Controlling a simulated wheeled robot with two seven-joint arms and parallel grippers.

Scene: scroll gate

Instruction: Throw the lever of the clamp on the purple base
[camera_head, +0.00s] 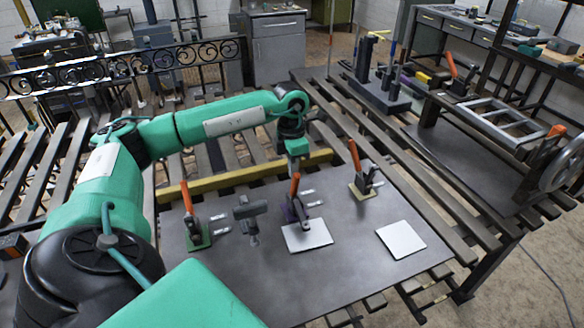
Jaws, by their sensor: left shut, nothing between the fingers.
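The clamp on the purple base (289,214) stands mid-table, with its orange lever (295,186) pointing up. A white plate (308,236) lies at its front, and the clamp's dark arm reaches over that plate. My left gripper (293,168) points down at the top of this lever and looks shut and empty. From this view I cannot tell whether it touches the lever. The purple base is mostly hidden by the clamp's own parts. My right gripper is not in view.
A clamp on a green base (199,240) stands left and a clamp on a yellow base (362,189) right, both with orange levers up. A grey hammer-like tool (250,212) lies between the left two. A loose white plate (401,240) lies right. A yellow bar (235,179) runs behind.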

